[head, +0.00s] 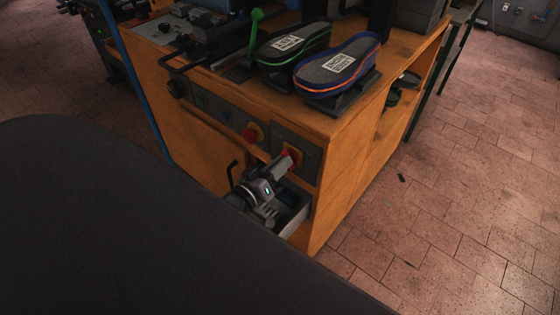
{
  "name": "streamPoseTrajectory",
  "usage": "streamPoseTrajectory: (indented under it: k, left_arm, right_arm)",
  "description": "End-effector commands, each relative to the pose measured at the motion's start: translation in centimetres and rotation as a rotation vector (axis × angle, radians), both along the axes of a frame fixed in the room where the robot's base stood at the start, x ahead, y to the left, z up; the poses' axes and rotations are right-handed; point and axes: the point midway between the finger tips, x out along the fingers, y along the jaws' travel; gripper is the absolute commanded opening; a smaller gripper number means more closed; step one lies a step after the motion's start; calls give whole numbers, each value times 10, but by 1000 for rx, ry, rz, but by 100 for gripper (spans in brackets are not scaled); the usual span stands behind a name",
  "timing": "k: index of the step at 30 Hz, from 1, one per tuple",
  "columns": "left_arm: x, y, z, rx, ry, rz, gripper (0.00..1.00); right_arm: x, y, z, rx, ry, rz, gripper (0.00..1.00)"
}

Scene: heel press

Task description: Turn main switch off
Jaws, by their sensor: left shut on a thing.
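Two red knobs on yellow plates sit on the front of the orange machine cabinet. The left red knob (251,134) is clear of my gripper. The right red switch knob (293,155) is on a dark panel near the cabinet's corner. My left gripper (284,163) reaches up to this right knob from below and is shut on it, covering part of it. I cannot read the knob's setting. My right gripper is not in view.
Two shoe soles, one green-edged (292,42) and one blue-edged (338,64), lie on holders on top of the cabinet (350,122). A green-knobbed lever (255,27) stands beside them. The tiled floor (460,190) at the right is mostly free.

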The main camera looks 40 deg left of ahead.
Motion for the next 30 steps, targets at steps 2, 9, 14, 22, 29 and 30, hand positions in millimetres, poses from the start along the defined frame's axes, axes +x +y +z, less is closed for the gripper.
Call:
streamPoseTrajectory:
  k: [2, 9, 14, 22, 29, 30]
  left_arm:
    - [0, 0, -1, -52, 6, 0, 0]
    - [0, 1, -1, -170, 14, -1, 0]
    - [0, 1, -1, -211, 18, 0, 0]
    - [0, 1, -1, -231, 20, 0, 0]
    - [0, 1, -1, -232, 20, 0, 0]
    - [0, 1, -1, -232, 20, 0, 17]
  right_arm:
    - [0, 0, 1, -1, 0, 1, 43]
    - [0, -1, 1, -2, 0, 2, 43]
    - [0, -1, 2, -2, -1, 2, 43]
    - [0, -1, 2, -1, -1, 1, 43]
    - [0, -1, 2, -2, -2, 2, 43]
    - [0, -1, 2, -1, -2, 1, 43]
